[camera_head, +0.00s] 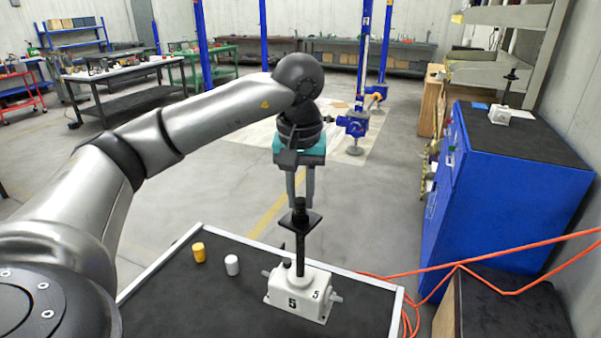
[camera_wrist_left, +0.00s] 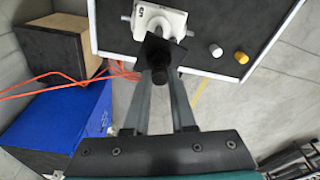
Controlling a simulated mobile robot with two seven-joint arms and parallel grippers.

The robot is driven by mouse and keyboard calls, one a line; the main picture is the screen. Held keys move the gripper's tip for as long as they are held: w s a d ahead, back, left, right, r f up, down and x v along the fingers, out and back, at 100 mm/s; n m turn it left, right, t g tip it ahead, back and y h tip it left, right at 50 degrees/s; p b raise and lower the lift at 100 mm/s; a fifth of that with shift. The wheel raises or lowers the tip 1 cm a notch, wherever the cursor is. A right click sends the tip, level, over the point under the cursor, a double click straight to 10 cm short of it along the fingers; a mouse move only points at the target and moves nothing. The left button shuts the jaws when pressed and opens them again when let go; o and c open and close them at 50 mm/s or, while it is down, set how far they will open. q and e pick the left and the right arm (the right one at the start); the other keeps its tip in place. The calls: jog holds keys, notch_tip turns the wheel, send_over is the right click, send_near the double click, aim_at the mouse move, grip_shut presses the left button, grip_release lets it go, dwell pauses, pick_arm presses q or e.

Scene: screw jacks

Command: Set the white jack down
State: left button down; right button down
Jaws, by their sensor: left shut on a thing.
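A white jack (camera_head: 298,291) marked 5, with a black screw and a dark square top plate, is upright over the black table (camera_head: 185,300) with the pale rim. My left gripper (camera_head: 300,200) is above it, pointing down, shut on the top end of its screw. In the left wrist view the white jack (camera_wrist_left: 160,20) shows beyond the dark plate and my left gripper's fingers (camera_wrist_left: 160,78). I cannot tell whether its base touches the table. My right gripper is not in view.
A yellow cylinder (camera_head: 199,252) and a white cylinder (camera_head: 232,265) stand on the table left of the jack. A blue cabinet (camera_head: 480,190) at right carries another white jack (camera_head: 499,115). Orange hoses (camera_head: 480,258) run past the table's right side.

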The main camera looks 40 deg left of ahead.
aim_at(302, 228)
pick_arm(q)
jog(key=shift+w+f, duration=0.2)
jog(key=shift+f, duration=3.5)
jog(key=shift+s+f, duration=0.1)
jog(key=c, duration=1.2)
grip_release()
jog(key=shift+s+d+f, duration=0.1)
jog(key=shift+s+f, duration=0.15)
jog(key=shift+f, duration=0.15)
jog(key=o, duration=0.5)
jog(key=shift+w+r, duration=0.1)
jog(key=shift+c, duration=0.2)
jog(key=shift+r, duration=0.1)
jog(key=r, duration=0.4)
jog(key=s+r, duration=0.1)
jog(key=r, duration=0.3)
jog(key=d+r, duration=0.1)
jog(key=r, duration=0.2)
jog(key=shift+s+r, duration=0.2)
jog(key=shift+r, duration=0.2)
